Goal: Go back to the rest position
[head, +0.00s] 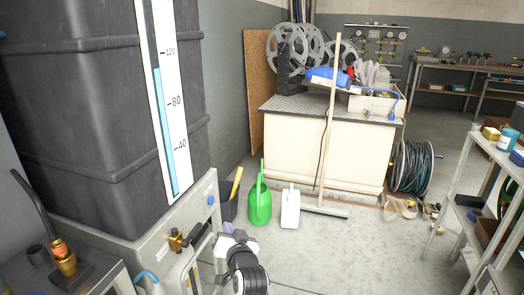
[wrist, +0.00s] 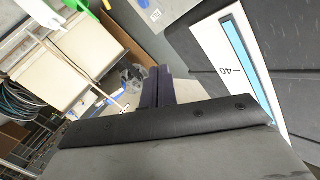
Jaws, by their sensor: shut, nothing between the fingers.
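My gripper (wrist: 157,88) shows in the wrist view as two dark fingers close together, shut and empty. In the head view, my arm rises from the bottom centre, in front of the tank's grey base; the fingers are hard to make out there. The gripper looks apart from the nearby things, though its distance from the base panel is hard to judge.
A black tank (head: 100,110) with a level gauge (head: 165,95) stands on a grey base (head: 125,250) at left.

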